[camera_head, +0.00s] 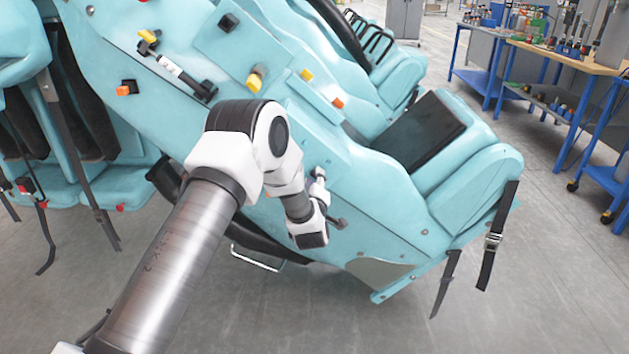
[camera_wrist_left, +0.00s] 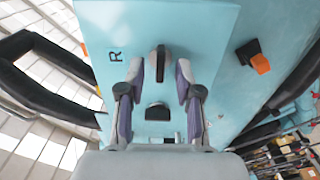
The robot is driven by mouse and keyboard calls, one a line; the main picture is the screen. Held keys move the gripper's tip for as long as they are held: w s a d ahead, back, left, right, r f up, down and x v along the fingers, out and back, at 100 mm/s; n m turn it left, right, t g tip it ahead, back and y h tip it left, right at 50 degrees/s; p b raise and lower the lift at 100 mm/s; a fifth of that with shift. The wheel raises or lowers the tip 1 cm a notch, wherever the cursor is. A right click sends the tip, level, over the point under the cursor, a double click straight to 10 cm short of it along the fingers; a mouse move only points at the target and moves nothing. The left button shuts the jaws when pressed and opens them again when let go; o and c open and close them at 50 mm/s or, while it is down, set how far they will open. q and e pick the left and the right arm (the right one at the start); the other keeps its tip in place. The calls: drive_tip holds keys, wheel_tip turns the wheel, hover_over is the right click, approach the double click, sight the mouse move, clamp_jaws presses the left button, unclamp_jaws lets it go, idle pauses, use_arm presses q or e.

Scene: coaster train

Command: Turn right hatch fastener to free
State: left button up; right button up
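The right hatch fastener (camera_wrist_left: 160,62) is a dark elongated knob on a pale teal panel (camera_wrist_left: 205,25), with a letter R marked to its left. In the left wrist view it stands roughly upright. My left gripper (camera_wrist_left: 161,75) is open, its two purple-padded fingers on either side of the knob with gaps visible. I cannot tell how deep the fingertips reach around it. In the head view my left arm reaches to the teal coaster car (camera_head: 395,190), and the fastener cannot be made out there. My right gripper is not in view.
A dark half-round fitting (camera_wrist_left: 157,112) sits below the knob between the fingers. An orange-and-black latch (camera_wrist_left: 253,57) is to the right. The car's seat (camera_head: 420,130) and hanging straps (camera_head: 490,240) stand right of my arm. Blue-legged workbenches (camera_head: 560,60) stand at the back right; floor between is clear.

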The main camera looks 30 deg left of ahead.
use_arm(q)
clamp_jaws()
drive_tip(key=shift+f, duration=0.1)
drive_tip(key=shift+f+n+b, duration=0.2)
drive_tip(key=shift+n+b, duration=4.3)
drive_tip(key=shift+b, duration=0.85)
drive_tip(key=shift+f+n+b, duration=0.15)
drive_tip(key=shift+n+b, duration=4.35)
drive_tip(key=shift+b, duration=0.8)
